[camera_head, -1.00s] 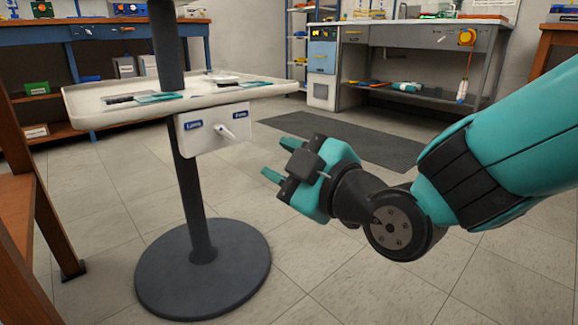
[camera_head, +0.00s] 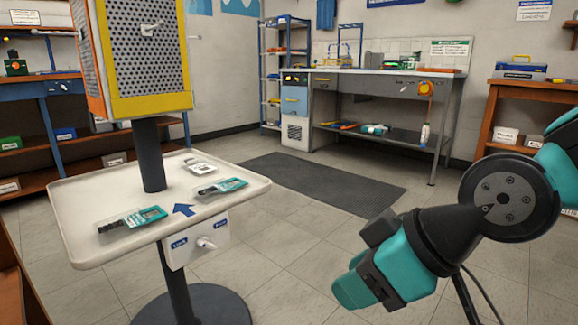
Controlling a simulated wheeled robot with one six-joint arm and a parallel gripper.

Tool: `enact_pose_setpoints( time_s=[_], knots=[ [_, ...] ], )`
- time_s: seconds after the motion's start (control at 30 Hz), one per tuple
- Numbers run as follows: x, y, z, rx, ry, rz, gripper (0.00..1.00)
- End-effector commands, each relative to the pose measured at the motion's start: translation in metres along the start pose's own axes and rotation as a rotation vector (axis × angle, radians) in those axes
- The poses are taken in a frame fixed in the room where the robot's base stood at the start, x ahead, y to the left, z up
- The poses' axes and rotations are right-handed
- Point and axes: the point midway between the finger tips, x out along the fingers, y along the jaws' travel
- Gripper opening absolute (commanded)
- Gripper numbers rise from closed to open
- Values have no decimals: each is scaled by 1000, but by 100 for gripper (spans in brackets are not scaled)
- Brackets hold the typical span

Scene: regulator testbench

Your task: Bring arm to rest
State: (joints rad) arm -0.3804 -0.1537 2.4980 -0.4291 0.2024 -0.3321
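My arm comes in from the right edge, teal and black. My gripper (camera_head: 352,290) is at the lower right of the middle, turned down and to the left, over the tiled floor. Its fingers are seen end-on or hidden, so I cannot tell how far apart they are. I see nothing held. The gripper is apart from the white tray table (camera_head: 95,218) on its left.
On the tray table lie teal-and-black devices (camera_head: 132,220) (camera_head: 220,187) and a small white item (camera_head: 200,168). A white box with a lever (camera_head: 197,247) hangs under its front edge. A perforated yellow-edged panel (camera_head: 140,50) stands above. Floor and a dark mat (camera_head: 320,183) are clear.

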Motion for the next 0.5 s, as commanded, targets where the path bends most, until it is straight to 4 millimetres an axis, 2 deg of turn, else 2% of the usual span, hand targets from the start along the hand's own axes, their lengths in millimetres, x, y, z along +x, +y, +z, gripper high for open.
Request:
enact_pose_setpoints(
  time_s=[0.03,0.27,0.5],
  knots=[
    [-38,-6,-6,68,-68,-14,39],
    [-134,-36,23,372,-406,-45,39],
    [-191,-44,-25,371,-413,-49,39]
  ],
)
